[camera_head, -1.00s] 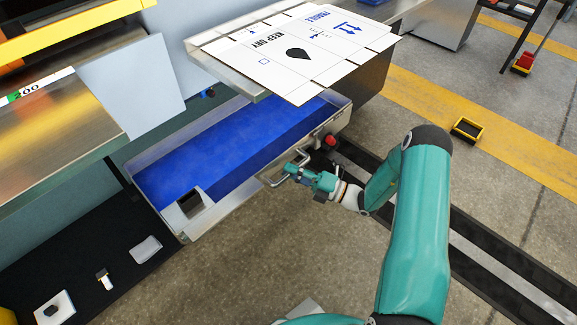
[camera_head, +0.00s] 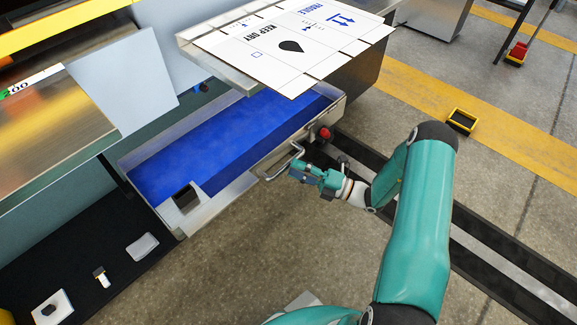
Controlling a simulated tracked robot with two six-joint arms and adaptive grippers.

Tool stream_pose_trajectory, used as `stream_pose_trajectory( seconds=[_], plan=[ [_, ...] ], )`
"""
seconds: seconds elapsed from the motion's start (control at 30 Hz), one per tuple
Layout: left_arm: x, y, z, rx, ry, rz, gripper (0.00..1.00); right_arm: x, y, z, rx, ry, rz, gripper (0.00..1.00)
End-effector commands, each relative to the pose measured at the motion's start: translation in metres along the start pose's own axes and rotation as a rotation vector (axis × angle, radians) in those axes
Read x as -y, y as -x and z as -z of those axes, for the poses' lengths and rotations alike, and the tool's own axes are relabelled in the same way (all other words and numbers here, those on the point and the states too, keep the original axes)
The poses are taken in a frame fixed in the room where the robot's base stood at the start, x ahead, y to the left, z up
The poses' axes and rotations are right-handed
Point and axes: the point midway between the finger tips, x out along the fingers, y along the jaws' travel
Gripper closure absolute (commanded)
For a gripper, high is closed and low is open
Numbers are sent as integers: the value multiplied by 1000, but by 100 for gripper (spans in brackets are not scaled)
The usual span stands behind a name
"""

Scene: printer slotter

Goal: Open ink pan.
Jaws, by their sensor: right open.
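The ink pan (camera_head: 160,150) is a long metal tray holding blue ink (camera_head: 215,145), beside the machine and partly beneath a cardboard stack. A bent metal handle (camera_head: 284,165) sticks out from its near right side. My right gripper (camera_head: 294,168) is open at the handle's right side, with its fingertips close to the bar. I cannot tell whether they touch it. My left gripper is out of view.
Printed white cardboard sheets (camera_head: 295,45) lie on a metal shelf above the pan's far end. A red knob (camera_head: 324,134) sits right of the handle. Dark floor rails (camera_head: 480,250) run beneath my right arm. Concrete floor is clear in front of the pan.

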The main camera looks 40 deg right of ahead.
Motion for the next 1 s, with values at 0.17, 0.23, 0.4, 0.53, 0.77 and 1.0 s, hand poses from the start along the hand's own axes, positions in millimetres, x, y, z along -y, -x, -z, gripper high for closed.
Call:
stream_pose_trajectory(
  seconds=[0.17,0.23,0.4,0.53,0.77,1.0],
  plan=[
    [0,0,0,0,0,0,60,1,39,-1,4,-1,2,57],
    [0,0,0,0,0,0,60,1,52,-1,3,-1,3,57],
    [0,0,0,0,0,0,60,2,76,0,1,-1,2,57],
    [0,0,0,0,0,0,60,2,84,0,-1,-2,2,57],
    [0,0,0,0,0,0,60,2,86,1,-2,-2,1,57],
    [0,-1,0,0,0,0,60,2,85,1,-1,-2,2,57]
  ],
)
